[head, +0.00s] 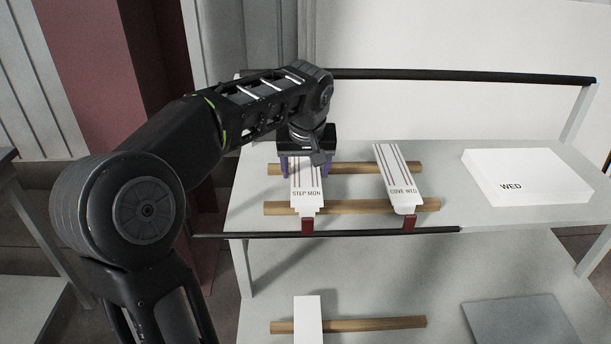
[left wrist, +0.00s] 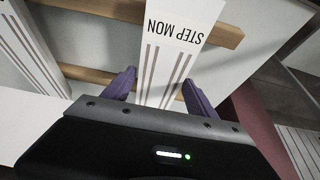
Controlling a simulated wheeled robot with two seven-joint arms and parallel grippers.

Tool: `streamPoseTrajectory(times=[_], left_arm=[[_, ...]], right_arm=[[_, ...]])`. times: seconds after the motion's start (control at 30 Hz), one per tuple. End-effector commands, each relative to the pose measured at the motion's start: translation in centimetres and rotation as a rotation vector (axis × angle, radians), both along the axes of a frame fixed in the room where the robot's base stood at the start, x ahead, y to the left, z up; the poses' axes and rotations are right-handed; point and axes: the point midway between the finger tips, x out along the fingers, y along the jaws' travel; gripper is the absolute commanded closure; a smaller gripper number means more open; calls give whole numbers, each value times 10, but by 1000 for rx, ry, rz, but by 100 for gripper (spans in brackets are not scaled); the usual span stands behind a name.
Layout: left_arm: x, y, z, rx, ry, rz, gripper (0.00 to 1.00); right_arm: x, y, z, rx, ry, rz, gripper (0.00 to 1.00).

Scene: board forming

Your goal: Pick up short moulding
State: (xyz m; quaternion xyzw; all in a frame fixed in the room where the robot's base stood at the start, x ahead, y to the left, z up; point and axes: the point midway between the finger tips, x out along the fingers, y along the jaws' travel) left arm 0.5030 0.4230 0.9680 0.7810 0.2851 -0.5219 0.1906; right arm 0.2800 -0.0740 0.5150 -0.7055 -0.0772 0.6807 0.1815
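A white moulding marked "STEP MON" (head: 306,192) lies across two wooden strips on the upper shelf. A second white moulding marked "COVE WED" (head: 398,179) lies to its right on the same strips. My left gripper (head: 305,176) is over the STEP MON moulding, pointing down. In the left wrist view its purple fingers (left wrist: 160,88) stand apart, one on each side of the STEP MON moulding (left wrist: 174,45), with gaps showing. The COVE WED moulding (left wrist: 30,45) shows at the left there. My right gripper is not in view.
The wooden strips (head: 430,205) hold the mouldings above the shelf (head: 500,216). A white box marked "WED" (head: 528,176) lies at the right. A black rail (head: 460,75) runs behind. A white piece (head: 307,322) lies on a lower strip.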

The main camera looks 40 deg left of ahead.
Motion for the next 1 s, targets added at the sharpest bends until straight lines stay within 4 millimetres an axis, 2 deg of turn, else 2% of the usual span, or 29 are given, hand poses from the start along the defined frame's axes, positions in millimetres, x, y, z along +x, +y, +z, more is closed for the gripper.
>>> streamPoseTrajectory(times=[0.07, 0.77, 1.0], left_arm=[[0, 0, 0, 0, 0, 0, 41], [0, 0, 0, 0, 0, 0, 98], [0, 0, 1, 1, -2, 0, 100]], right_arm=[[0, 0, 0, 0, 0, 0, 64], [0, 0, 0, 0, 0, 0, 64], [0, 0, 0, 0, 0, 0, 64]])
